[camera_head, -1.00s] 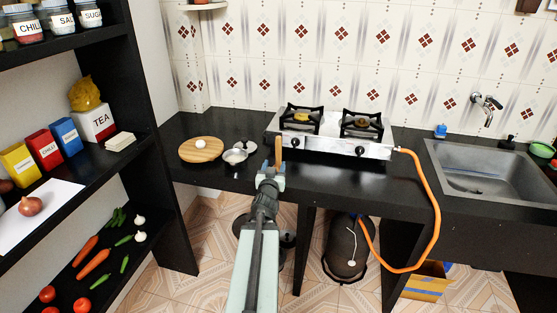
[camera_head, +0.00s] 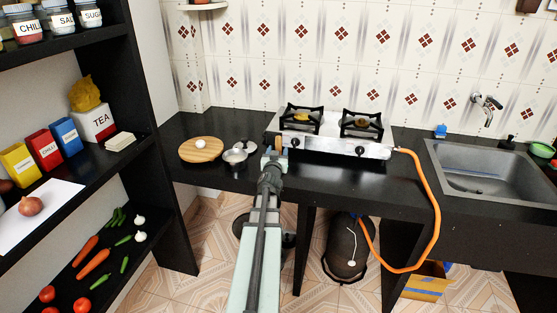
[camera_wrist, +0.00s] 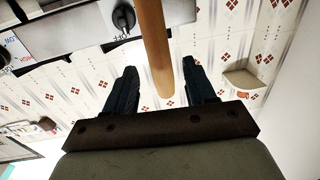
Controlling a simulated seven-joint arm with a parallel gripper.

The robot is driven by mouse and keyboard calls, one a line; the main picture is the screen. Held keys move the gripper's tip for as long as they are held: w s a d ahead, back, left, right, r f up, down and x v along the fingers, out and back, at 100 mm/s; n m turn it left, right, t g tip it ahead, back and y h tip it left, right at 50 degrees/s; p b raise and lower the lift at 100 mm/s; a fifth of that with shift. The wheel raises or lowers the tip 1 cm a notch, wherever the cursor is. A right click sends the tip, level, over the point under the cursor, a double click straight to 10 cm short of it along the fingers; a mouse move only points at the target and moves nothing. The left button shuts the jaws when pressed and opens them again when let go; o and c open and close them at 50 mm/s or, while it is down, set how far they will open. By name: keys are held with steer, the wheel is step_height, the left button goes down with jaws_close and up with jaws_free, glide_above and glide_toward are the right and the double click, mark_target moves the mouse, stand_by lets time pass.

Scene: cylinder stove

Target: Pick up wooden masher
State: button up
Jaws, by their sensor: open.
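The wooden masher shows in the wrist view as a smooth light-brown handle (camera_wrist: 154,45), running from the top edge down between my two fingers. My gripper (camera_wrist: 160,66) is open, with one dark finger on each side of the handle. A gap shows on both sides, so neither finger appears to touch it. In the head view, my gripper (camera_head: 273,160) is at the counter's front, just left of the stove. Only a small piece of the masher (camera_head: 278,142) shows above it; its lower part is hidden.
The two-burner stove (camera_head: 335,146) stands close on the right, with an orange hose (camera_head: 436,215). A small metal pan (camera_head: 235,156) and a round wooden board (camera_head: 201,150) lie to the left on the black counter (camera_head: 330,182). A shelf (camera_head: 150,160) stands far left.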

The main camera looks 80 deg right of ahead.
mark_target(278, 148)
steer(key=d, duration=0.3)
steer(key=shift+w+d, duration=0.25)
steer(key=shift+d, duration=0.1)
steer(key=c, duration=1)
steer(key=shift+r, duration=0.15)
